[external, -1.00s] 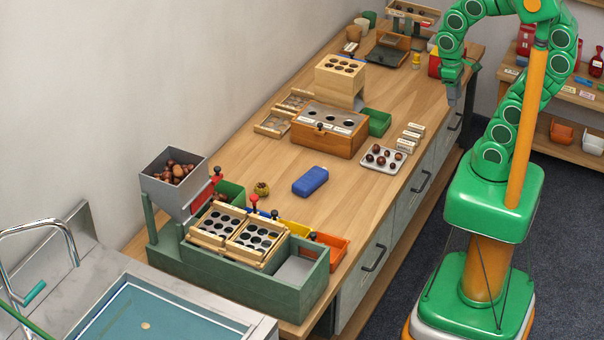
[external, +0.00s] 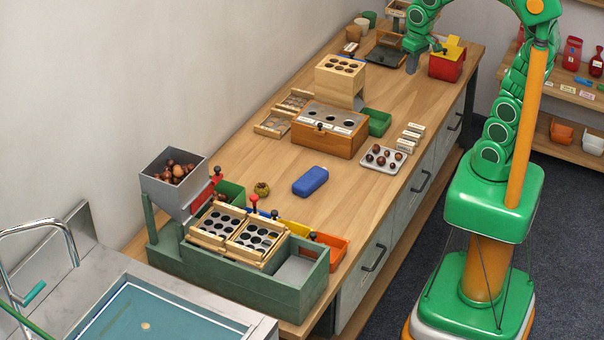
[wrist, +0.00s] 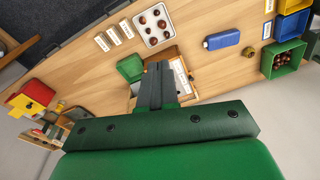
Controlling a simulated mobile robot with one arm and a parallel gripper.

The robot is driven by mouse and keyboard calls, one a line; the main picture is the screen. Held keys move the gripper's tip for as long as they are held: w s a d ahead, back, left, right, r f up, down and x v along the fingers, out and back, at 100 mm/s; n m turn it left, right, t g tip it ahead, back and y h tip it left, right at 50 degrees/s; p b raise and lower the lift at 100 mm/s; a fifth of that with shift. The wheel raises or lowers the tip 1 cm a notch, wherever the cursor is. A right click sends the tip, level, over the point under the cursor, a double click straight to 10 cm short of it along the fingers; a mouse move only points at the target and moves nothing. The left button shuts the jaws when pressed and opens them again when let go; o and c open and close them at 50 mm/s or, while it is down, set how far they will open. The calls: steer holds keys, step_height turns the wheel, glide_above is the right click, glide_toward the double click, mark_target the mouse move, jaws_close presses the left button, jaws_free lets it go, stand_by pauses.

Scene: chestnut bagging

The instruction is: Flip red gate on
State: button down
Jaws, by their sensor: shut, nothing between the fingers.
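In the wrist view my gripper's fingers (wrist: 157,75) are together and empty, in front of the wooden box with round holes.
A green bin (wrist: 284,58) of chestnuts lies at the right of the wrist view. The wooden box (external: 326,145), green tray (external: 378,122), chestnut tray (external: 384,168) and blue case (external: 310,181) stand along the bench. The red box (external: 446,66) is at the far end.

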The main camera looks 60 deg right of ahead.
steer(key=w+d+r+n+h, duration=0.1)
steer(key=w+d+h, duration=0.15)
steer(key=w, duration=0.65)
steer(key=w+d+r+n+h, duration=0.1)
steer(key=w+h, duration=0.3)
steer(key=w, duration=0.6)
steer(key=w+a+n+t+h, duration=0.4)
steer(key=w+a+n+h, duration=0.1)
steer(key=w+a, duration=1.15)
steer(key=a+f+n+t+y, duration=0.1)
steer(key=a+f+n+t, duration=0.15)
steer(key=a, duration=1.05)
steer(key=a+f+n+t, duration=0.2)
steer(key=a+f+t, duration=0.2)
steer(key=a, duration=1)
steer(key=s+a+f+n+t+y, duration=0.2)
steer(key=s+a, duration=0.5)
steer(key=a, duration=0.5)
steer(key=s+a+f+n+t+y, duration=0.2)
steer(key=s+a+f, duration=0.3)
steer(key=a, duration=0.8)
steer(key=shift+s+a+y, duration=0.2)
steer(key=shift+s+y, duration=0.45)
steer(key=shift+s, duration=0.2)
